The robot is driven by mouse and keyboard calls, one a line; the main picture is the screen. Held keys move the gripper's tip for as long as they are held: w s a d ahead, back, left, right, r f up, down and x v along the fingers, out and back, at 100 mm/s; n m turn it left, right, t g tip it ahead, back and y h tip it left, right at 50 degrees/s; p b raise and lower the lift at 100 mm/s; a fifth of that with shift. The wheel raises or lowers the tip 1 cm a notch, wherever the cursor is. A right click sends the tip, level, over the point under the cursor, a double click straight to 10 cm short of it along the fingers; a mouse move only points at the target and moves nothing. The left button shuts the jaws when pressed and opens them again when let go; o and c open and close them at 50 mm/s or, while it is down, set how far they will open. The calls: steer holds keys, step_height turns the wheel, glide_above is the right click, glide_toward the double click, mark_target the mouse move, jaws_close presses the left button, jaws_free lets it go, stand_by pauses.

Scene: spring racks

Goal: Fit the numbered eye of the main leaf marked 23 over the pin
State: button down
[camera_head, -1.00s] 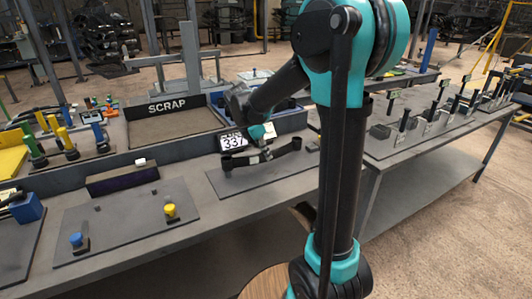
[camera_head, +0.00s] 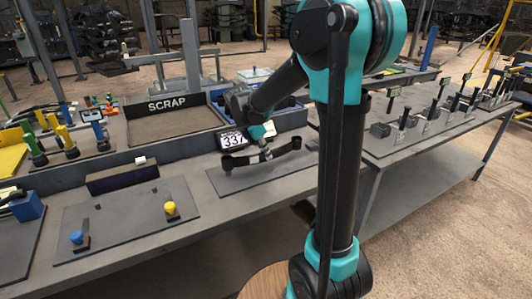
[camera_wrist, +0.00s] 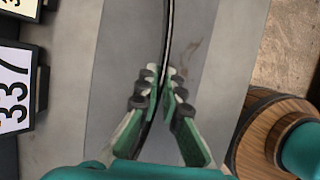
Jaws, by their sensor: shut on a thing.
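My gripper (camera_wrist: 166,85) is shut on a long dark curved leaf (camera_head: 242,161), which also runs up between the fingers in the wrist view (camera_wrist: 168,30). In the head view the leaf lies crosswise above a grey mat (camera_head: 225,183), with a rounded eye at each end; whether it touches the mat is hard to tell. The number 23 cannot be read on it. On a dark plate (camera_head: 125,227) at the left stand a blue-topped pin (camera_head: 77,237) and a yellow-topped pin (camera_head: 170,208), apart from the leaf. Which pin the task means is not shown.
A display reading 337 (camera_head: 233,140) stands just behind the leaf. A dark box (camera_head: 122,180) sits behind the pin plate. A scrap tray (camera_head: 175,125) and coloured posts (camera_head: 66,140) are further back. A bench with upright racks (camera_head: 430,115) is at right.

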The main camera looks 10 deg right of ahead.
steer(key=shift+f, duration=1.4)
stand_by(2.4)
steer(key=shift+a, duration=0.15)
stand_by(1.0)
steer(key=c, duration=1.6)
jaws_free()
steer(key=shift+o, duration=0.3)
steer(key=o, duration=0.4)
steer(key=shift+r, duration=0.15)
steer(key=shift+r, duration=3.9)
